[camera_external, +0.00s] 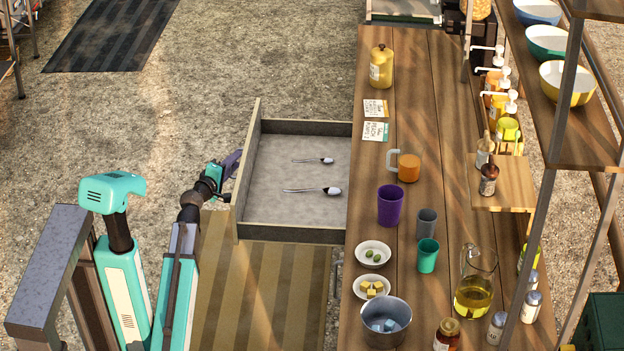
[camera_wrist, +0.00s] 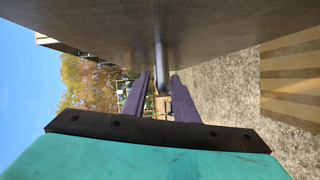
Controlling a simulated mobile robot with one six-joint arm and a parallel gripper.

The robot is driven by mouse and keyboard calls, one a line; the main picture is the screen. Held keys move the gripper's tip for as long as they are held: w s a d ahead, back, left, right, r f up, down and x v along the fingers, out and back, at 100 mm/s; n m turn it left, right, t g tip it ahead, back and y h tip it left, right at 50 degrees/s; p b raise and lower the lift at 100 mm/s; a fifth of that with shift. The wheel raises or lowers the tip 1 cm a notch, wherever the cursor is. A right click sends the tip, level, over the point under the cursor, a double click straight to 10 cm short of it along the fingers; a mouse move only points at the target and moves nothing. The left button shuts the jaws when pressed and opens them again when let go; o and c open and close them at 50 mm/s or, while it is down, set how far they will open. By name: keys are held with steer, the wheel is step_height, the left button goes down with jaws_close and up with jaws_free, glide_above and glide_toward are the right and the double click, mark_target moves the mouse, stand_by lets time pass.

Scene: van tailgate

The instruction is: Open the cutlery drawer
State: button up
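The cutlery drawer (camera_external: 290,228) is pulled far out from the left side of the wooden counter. Two spoons (camera_external: 318,191) lie inside it on its pale grey bottom. My gripper (camera_external: 235,162) is at the outer face of the drawer front, on its left. In the wrist view the drawer front (camera_wrist: 90,30) fills the top, with a grey bar handle (camera_wrist: 160,62) on it. The two purple fingers (camera_wrist: 159,80) stand on either side of the handle, with narrow gaps seen between them and it. The handle is hidden in the external view.
The counter (camera_external: 440,100) holds a mug (camera_external: 408,167), a purple cup (camera_external: 390,205), small bowls (camera_external: 373,254), a pot (camera_external: 385,322) and a glass jug (camera_external: 475,285). A striped mat (camera_external: 265,290) lies below the drawer.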

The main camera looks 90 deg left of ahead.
steer(key=shift+d, duration=0.1)
stand_by(0.3)
steer(key=f+b+v, duration=0.1)
steer(key=b+v, duration=0.1)
steer(key=v, duration=0.9)
steer(key=shift+d+r+b, duration=0.2)
steer(key=shift+r+b, duration=0.15)
steer(key=shift+r, duration=0.05)
steer(key=shift+s+d+b, duration=0.1)
steer(key=shift+s+b, duration=0.1)
steer(key=shift+b, duration=0.1)
steer(key=b+v, duration=0.1)
steer(key=b, duration=0.2)
steer(key=shift+s+d, duration=0.1)
steer(key=shift+d, duration=0.15)
steer(key=shift+s+d+r+b, duration=0.1)
steer(key=shift+d+r+b, duration=0.05)
steer(key=shift+b, duration=0.2)
stand_by(0.4)
